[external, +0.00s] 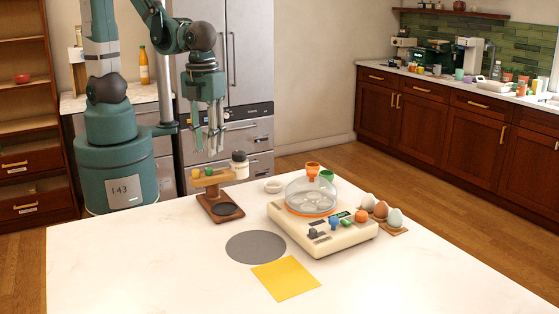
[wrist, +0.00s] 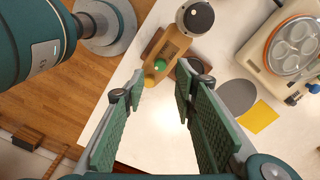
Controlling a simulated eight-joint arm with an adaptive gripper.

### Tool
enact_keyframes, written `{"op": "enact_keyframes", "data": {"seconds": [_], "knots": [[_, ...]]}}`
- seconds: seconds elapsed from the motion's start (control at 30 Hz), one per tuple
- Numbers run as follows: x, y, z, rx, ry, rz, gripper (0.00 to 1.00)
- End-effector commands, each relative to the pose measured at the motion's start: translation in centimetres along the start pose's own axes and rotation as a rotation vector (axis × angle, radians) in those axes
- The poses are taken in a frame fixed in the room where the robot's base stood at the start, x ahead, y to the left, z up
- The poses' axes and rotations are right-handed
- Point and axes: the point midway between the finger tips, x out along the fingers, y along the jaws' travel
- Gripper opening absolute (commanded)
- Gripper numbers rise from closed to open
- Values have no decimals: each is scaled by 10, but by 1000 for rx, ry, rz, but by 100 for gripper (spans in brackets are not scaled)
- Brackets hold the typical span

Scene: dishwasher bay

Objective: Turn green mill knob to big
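The mill (external: 215,182) is a wooden stand with a white, dark-topped jar (external: 239,165) at its upper right, near the counter's back edge. The green knob (external: 209,173) is small and sits on the mill's wooden upper part. In the wrist view the green knob (wrist: 160,65) is on the wooden arm (wrist: 168,50), ahead of my fingers. My gripper (external: 212,144) hangs above the mill, pointing down, with nothing between its fingers. In the wrist view its fingers (wrist: 157,82) are spread apart. The markings for big or small cannot be read.
A cream egg cooker (external: 348,236) with a clear dome and several knobs stands to the right, with eggs (external: 381,209) beside it. A small white bowl (external: 274,186) is between mill and cooker. A grey disc (external: 255,247) and yellow mat (external: 286,279) lie in front. The front-left counter is clear.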

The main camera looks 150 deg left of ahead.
Motion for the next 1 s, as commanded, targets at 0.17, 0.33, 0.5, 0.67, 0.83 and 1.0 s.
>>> {"op": "enact_keyframes", "data": {"seconds": [0.17,0.33,0.5,0.67,0.83,1.0], "knots": [[14,0,0,0,0,0,28],[28,-1,0,0,0,-1,28],[43,0,0,0,0,-1,28],[54,-1,0,0,0,-1,28],[62,0,0,0,0,-1,28],[66,0,0,0,0,-1,28]]}}
